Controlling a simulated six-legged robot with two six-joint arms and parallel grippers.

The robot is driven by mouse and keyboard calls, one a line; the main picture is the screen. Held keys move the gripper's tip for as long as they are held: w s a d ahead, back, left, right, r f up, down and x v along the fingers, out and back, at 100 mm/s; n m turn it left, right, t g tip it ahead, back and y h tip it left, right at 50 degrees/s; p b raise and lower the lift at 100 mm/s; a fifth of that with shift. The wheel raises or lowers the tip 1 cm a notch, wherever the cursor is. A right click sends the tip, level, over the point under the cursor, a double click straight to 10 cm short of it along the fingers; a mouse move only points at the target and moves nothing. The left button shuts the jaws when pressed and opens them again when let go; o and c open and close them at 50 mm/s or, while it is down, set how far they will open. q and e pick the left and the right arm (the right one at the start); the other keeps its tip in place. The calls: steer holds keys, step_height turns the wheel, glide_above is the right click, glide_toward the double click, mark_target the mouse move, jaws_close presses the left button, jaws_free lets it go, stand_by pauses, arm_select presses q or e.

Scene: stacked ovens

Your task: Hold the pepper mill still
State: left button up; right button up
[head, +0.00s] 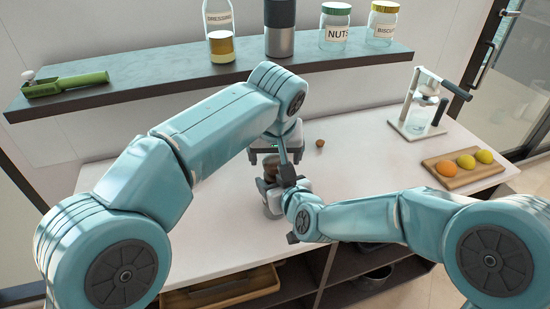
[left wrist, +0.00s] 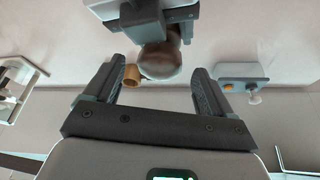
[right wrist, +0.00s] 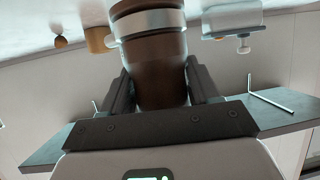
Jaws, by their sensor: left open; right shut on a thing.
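The pepper mill (right wrist: 157,66), dark brown with a silver band, stands between the fingers of my right gripper (right wrist: 158,82), which is shut on its body. In the head view the mill (head: 270,168) is partly hidden by my arms. My left gripper (head: 275,147) is open above and behind it. In the left wrist view the mill's rounded brown top (left wrist: 160,62) shows between the spread fingers of my left gripper (left wrist: 158,75), with a gap on both sides. My right gripper also shows at the top of that view (left wrist: 150,18).
A shelf (head: 150,88) with a green tool (head: 66,84) and jars runs along the back. A juice press (head: 418,115) and a fruit board (head: 455,178) stand at the right.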

arm_select(q)
steer(key=shift+x, duration=1.2)
steer(key=c, duration=1.1)
steer(key=shift+a+m+h, duration=0.1)
steer(key=shift+m+h, duration=0.2)
steer(key=shift+m, duration=0.5)
steer(key=shift+r, duration=0.1)
steer(key=o, duration=1.1)
steer(key=v, duration=1.2)
steer(key=shift+w, duration=0.1)
